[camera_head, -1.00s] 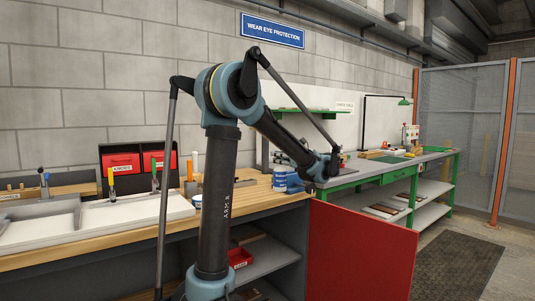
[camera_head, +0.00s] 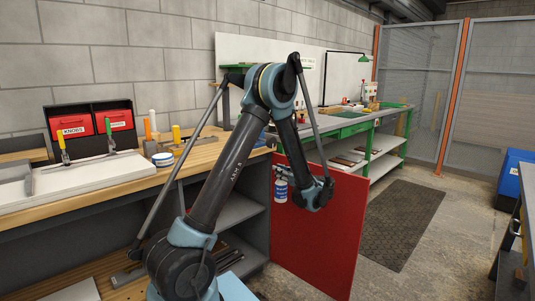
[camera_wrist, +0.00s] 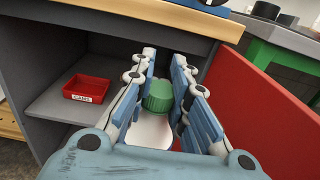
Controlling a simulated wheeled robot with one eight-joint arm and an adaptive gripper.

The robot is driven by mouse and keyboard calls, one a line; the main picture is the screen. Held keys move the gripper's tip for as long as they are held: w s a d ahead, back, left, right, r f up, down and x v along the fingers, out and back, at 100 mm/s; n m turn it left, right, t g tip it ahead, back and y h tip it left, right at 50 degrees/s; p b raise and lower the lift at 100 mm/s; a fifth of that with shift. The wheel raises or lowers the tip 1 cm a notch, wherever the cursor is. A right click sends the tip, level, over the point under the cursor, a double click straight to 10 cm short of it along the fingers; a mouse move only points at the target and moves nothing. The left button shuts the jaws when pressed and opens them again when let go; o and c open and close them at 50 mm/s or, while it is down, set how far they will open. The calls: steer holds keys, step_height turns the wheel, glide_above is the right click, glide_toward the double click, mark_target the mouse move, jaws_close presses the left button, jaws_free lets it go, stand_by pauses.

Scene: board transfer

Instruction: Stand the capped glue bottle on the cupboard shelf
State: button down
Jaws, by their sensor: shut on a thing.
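My gripper (camera_wrist: 163,88) is shut on the capped glue bottle (camera_wrist: 150,130), a white bottle with a green cap, with a blue finger on each side of it. In the head view the bottle (camera_head: 281,190) hangs roughly upright beneath my gripper (camera_head: 284,172), in front of the red door and clear of the bench top. The cupboard shelf (camera_wrist: 60,100) is grey and lies to the left of the gripper in the wrist view. The shelf (camera_head: 238,210) also shows in the head view, partly hidden by my arm.
A red bin (camera_wrist: 88,89) labelled CAMS stands on the shelf. The open red door (camera_head: 325,225) bounds the right side. The wooden bench top (camera_wrist: 160,14) overhangs the opening. The shelf in front of and right of the bin looks bare.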

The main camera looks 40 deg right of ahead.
mark_target(285, 195)
steer(key=shift+m+h, duration=0.4)
steer(key=shift+h, duration=0.4)
steer(key=s+f, duration=0.1)
steer(key=f, duration=0.2)
steer(key=s+f, duration=0.2)
steer(key=f, duration=0.1)
steer(key=s+f, duration=0.1)
steer(key=f, duration=0.3)
steer(key=shift+s+d, duration=0.1)
steer(key=shift+s, duration=0.3)
steer(key=shift+f, duration=0.35)
